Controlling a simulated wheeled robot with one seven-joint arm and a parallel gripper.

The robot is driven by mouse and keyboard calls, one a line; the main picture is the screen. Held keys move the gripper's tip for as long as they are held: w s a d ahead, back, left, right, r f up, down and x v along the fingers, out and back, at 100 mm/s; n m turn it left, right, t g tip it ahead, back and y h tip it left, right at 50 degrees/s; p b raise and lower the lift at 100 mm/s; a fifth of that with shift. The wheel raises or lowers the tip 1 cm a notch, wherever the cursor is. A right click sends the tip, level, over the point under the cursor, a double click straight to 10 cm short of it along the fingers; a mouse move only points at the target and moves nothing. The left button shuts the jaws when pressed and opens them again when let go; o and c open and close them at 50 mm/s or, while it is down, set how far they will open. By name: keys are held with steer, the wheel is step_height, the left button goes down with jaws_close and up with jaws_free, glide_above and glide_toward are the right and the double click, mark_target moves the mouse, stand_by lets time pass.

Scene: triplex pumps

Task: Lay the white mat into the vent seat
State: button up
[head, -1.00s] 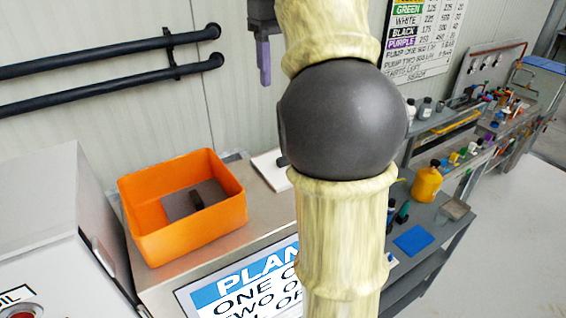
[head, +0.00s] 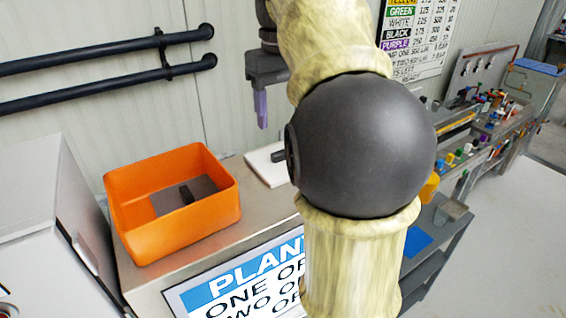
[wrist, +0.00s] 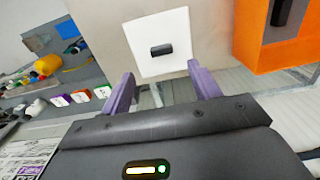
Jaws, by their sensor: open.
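The white mat (head: 263,165) lies flat on the metal bench top, right of an orange box, partly hidden by my arm. The wrist view shows it as a white square (wrist: 146,29) with a dark block-like handle (wrist: 161,50) on it. My gripper (wrist: 160,76) is open and empty, its two purple fingers apart; in the wrist view the mat and handle show beyond the gap between them. In the head view one purple finger (head: 261,108) hangs above and behind the mat, clear of it. I cannot make out the vent seat.
The orange box (head: 150,238) holds a dark grey plate (head: 170,200) with a dark handle. A panelled wall with two black pipes (head: 100,62) stands behind. A grey cabinet (head: 40,200) is at left. Shelves with bottles and small coloured parts stand at right.

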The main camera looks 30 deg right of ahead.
mark_target(280, 152)
steer(key=f, duration=0.2)
steer(key=shift+a+f, duration=0.25)
steer(key=shift+f, duration=0.1)
steer(key=shift+d, duration=0.1)
steer(key=shift+f+p, duration=0.6)
steer(key=shift+f, duration=2.05)
steer(key=c, duration=1.1)
steer(key=shift+o, duration=0.2)
